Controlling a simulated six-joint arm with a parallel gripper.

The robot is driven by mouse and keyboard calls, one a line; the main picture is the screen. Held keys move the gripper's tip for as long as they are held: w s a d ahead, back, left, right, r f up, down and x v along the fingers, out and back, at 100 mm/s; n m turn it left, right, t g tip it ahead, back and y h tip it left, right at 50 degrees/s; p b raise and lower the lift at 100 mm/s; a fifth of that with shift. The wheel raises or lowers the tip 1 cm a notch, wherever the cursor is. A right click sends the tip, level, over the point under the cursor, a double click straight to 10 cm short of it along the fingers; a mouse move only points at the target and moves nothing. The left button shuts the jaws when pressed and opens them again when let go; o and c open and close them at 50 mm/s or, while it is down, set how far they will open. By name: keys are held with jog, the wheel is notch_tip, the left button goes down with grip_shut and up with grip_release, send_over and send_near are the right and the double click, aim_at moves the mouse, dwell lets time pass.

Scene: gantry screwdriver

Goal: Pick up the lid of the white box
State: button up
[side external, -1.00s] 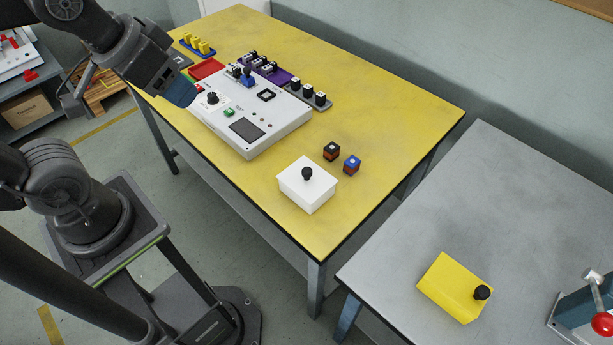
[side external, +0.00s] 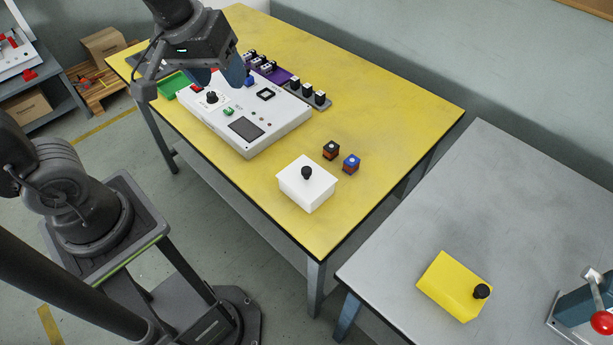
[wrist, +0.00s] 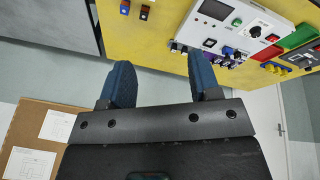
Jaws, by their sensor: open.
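The white box (side external: 305,195) stands near the front right corner of the yellow table in the side view. Its flat white lid (side external: 318,176) is on it, with a black round knob (side external: 306,172) on top. My gripper (side external: 220,77) is open and empty, above the far left part of the table over the test panel, well away from the box. The wrist view shows its two blue fingers (wrist: 160,66) spread apart. The white box does not show in the wrist view.
A grey table (side external: 420,215) on the right holds a yellow box (side external: 452,288). The yellow table's front right corner is bare.

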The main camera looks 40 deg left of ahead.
jog(key=w+d+f+n+g, duration=0.2)
jog(key=w+d+f+n, duration=0.1)
jog(key=w+f+n, duration=0.4)
jog(key=n+g, duration=0.2)
jog(key=n, duration=0.4)
send_over(307, 169)
notch_tip(307, 169, down, 9)
notch_tip(307, 169, down, 8)
jog(key=shift+w+d, duration=0.1)
jog(key=shift+f, duration=2.65)
jog(key=shift+c, duration=0.4)
jog(key=c, duration=0.9)
jog(key=shift+r, duration=0.15)
jog(key=shift+c, duration=0.2)
